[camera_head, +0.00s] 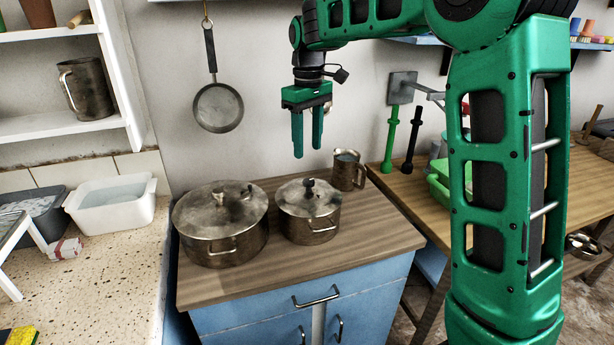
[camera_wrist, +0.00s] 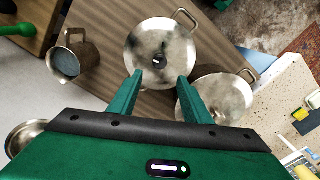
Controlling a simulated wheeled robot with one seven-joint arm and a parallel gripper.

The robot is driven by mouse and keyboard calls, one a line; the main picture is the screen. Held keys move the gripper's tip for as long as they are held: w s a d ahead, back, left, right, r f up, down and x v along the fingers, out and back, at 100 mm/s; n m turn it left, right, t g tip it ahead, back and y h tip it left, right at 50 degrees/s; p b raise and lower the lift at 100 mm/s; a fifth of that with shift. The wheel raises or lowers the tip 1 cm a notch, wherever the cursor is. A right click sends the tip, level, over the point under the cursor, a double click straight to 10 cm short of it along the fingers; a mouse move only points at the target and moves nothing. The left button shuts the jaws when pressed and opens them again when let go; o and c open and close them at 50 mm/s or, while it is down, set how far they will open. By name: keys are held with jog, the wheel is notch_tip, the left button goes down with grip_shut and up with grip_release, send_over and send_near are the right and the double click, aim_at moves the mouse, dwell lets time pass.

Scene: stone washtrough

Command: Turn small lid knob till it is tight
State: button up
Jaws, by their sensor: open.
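The small pot (camera_head: 309,222) stands on the wooden cabinet top, with its grey, stained lid (camera_head: 300,199) on it. The small lid knob (camera_head: 308,183) is dark and sits at the lid's middle; in the wrist view the knob (camera_wrist: 158,60) shows beyond and between my fingertips. My gripper (camera_head: 308,153) is green, points down and is open and empty, above the small pot and apart from the knob. In the wrist view my gripper (camera_wrist: 160,76) has its two fingers spread over the lid's near part. How tight the knob is cannot be seen.
A larger lidded pot (camera_head: 228,246) stands left of the small pot. A metal mug (camera_head: 347,172) stands behind it to the right. A pan (camera_head: 218,108) hangs on the wall. The front of the wooden top (camera_head: 330,258) is clear.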

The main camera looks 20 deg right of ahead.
aim_at(309, 180)
notch_tip(309, 180, down, 10)
jog(key=shift+d+r, duration=0.1)
jog(key=shift+r, duration=0.05)
dwell(0.4)
jog(key=c, duration=1)
jog(key=shift+c, duration=0.2)
jog(key=shift+m, duration=0.4)
jog(key=shift+m, duration=1.1)
jog(key=o, duration=1)
